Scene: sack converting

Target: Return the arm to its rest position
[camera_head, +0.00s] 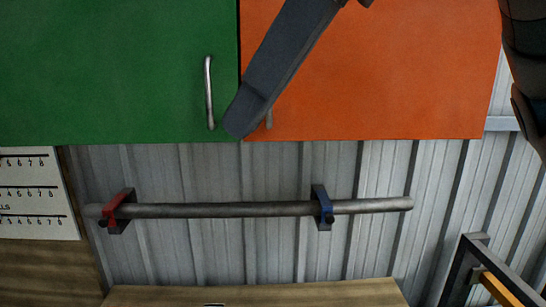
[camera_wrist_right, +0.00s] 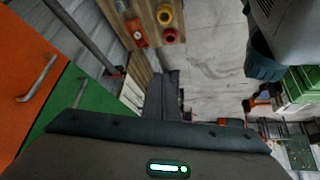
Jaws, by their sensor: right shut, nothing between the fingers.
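My right gripper (camera_head: 245,118) is a dark grey shape that reaches down from the top middle in the head view. It is shut and empty, in front of the seam between the green cabinet door (camera_head: 110,70) and the orange cabinet door (camera_head: 390,75). It partly hides the orange door's handle. In the right wrist view the gripper's dark fingers (camera_wrist_right: 165,95) point away from the camera, with nothing held. My left gripper is not in view.
A grey bar (camera_head: 250,210) runs along the corrugated wall on a red clamp (camera_head: 118,211) and a blue clamp (camera_head: 322,208). A wooden surface (camera_head: 260,293) lies below. A dark frame (camera_head: 475,255) stands at lower right. Green crates (camera_wrist_right: 298,88) show in the wrist view.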

